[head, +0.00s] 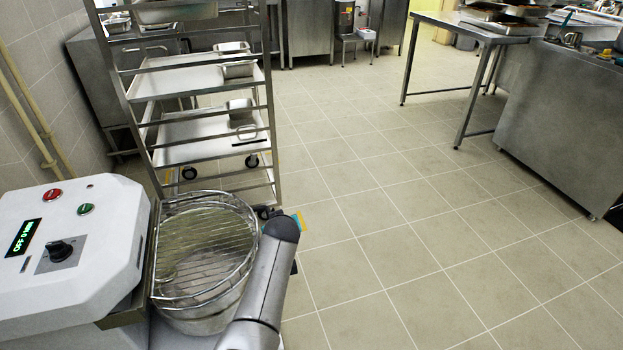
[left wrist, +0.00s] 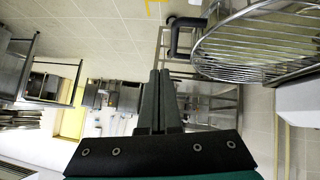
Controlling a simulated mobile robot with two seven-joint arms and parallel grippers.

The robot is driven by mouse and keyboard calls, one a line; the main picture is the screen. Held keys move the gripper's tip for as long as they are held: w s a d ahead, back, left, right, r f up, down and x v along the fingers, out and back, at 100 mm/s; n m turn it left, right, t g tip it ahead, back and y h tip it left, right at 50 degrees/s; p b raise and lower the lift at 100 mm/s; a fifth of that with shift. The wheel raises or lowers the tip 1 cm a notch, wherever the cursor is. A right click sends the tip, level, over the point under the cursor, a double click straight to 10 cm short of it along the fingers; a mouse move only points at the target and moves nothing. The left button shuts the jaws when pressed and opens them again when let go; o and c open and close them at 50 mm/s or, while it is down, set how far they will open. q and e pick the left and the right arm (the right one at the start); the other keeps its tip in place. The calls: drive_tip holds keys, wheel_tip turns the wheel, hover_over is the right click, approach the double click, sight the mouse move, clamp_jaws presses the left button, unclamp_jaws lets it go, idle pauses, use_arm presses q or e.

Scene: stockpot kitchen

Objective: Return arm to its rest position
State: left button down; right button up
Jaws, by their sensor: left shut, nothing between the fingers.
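My left arm (head: 265,290) rises from the bottom edge of the head view, just right of the mixer bowl. Its gripper is hidden there. In the left wrist view, my left gripper (left wrist: 160,74) is shut, with its two dark fingers together and nothing between them. It is free in the air, with the bowl's wire guard (left wrist: 255,45) to its upper right. My right gripper is in neither view.
A white mixer (head: 75,255) with control knobs and a steel bowl (head: 205,318) under a wire guard stands at lower left. Behind it is a wheeled rack (head: 275,140) with trays. Steel counters (head: 560,125) stand at right. The tiled floor (head: 400,220) between is clear.

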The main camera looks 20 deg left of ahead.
use_arm(q)
drive_tip(key=s+d+f+m+g+h+p, duration=0.25)
drive_tip(key=s+f+m, duration=0.35)
drive_tip(key=s+f, duration=1.4)
drive_tip(key=s+f+m+g, duration=0.1)
drive_tip(key=s+f, duration=0.1)
drive_tip(key=s, duration=0.6)
drive_tip(key=s+a+f+m+g, duration=0.1)
drive_tip(key=s+f, duration=0.2)
drive_tip(key=s, duration=0.6)
drive_tip(key=s+a+f+m+g, duration=0.1)
drive_tip(key=s+f+m+g, duration=0.1)
drive_tip(key=s, duration=0.7)
drive_tip(key=shift+s+f+h, duration=0.2)
drive_tip(key=shift+f+h, duration=0.25)
drive_tip(key=shift+f, duration=0.3)
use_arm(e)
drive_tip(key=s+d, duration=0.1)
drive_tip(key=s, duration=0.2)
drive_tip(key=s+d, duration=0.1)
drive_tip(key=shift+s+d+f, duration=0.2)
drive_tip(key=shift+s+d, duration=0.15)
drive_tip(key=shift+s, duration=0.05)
use_arm(q)
drive_tip(key=shift+a, duration=0.1)
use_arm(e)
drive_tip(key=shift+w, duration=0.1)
